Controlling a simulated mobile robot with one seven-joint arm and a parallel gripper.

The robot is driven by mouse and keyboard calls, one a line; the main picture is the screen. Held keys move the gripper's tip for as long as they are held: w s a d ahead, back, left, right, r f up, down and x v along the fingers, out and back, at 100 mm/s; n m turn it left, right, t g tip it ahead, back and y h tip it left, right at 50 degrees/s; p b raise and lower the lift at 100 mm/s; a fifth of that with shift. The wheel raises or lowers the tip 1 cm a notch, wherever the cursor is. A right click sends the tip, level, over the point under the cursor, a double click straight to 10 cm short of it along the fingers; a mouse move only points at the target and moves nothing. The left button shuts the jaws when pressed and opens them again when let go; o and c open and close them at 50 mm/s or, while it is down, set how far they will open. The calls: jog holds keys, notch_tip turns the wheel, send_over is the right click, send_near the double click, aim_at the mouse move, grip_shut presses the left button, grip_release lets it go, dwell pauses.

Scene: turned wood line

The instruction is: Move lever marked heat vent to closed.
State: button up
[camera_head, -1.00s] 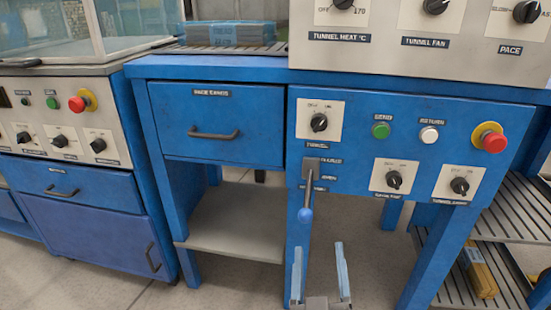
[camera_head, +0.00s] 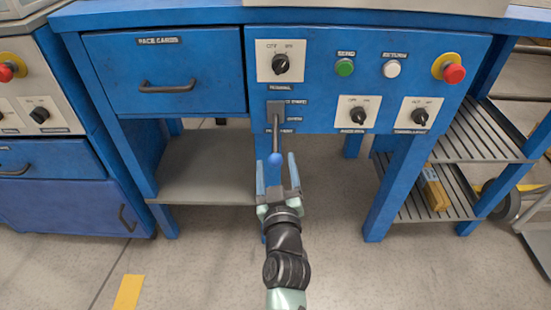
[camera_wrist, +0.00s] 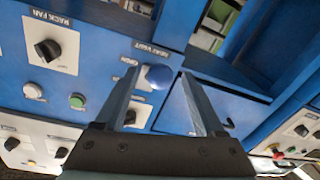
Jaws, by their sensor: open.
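The lever (camera_head: 276,138) comes out of a grey plate on the blue front panel and points down and outward. It ends in a blue ball knob (camera_head: 275,159), which also shows in the wrist view (camera_wrist: 158,76). Small labels beside the plate are blurred; the lower one seems to read open. A heat vent label (camera_wrist: 148,48) seems to show in the wrist view. My gripper (camera_head: 276,161) is open, with its fingers on either side of the knob. In the wrist view the knob appears between the fingertips; I cannot tell whether either finger touches it.
A drawer (camera_head: 165,72) with a dark handle is left of the lever. A rotary knob (camera_head: 281,64) sits above it, and a green button (camera_head: 345,67) and red stop button (camera_head: 453,73) to the right. A lower shelf (camera_head: 205,170) is left of my gripper. The floor in front is mostly clear.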

jog(key=shift+w+a, duration=0.1)
jog(key=shift+w, duration=1)
grip_shut()
dwell(0.7)
